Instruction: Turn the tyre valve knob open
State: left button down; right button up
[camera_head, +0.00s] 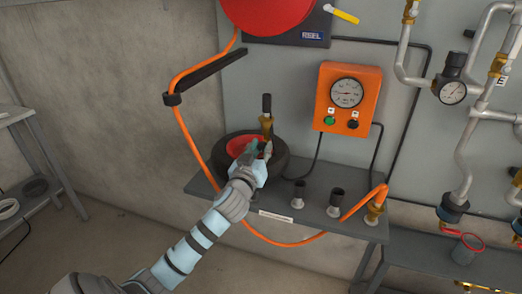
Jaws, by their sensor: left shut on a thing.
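The black tyre (279,166) with a red hub (238,146) lies on the grey shelf. A brass fitting (266,122) with a black upright top (267,102) stands at the tyre. My left gripper (262,148) reaches in over the tyre, just below the brass fitting. It is shut on a small part at the tyre valve, most likely the tyre valve knob, which the fingers hide. How far the knob is turned cannot be seen. My right gripper is not in view.
An orange gauge box (347,97) with green and black knobs is mounted on the panel above the shelf (218,196). An orange hose (187,130) loops from the red reel (268,12) under the shelf. Small dark-topped cups (335,203) stand right of the tyre. Pipes with gauges (452,92) run at the right.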

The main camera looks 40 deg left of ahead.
pick_arm(q)
jog(key=shift+f, duration=0.25)
jog(key=c, duration=1.7)
grip_release()
jog(key=o, duration=0.4)
jog(key=shift+r, duration=0.1)
jog(key=shift+c, duration=0.2)
jog(key=shift+s, duration=0.1)
jog(key=v, duration=1.2)
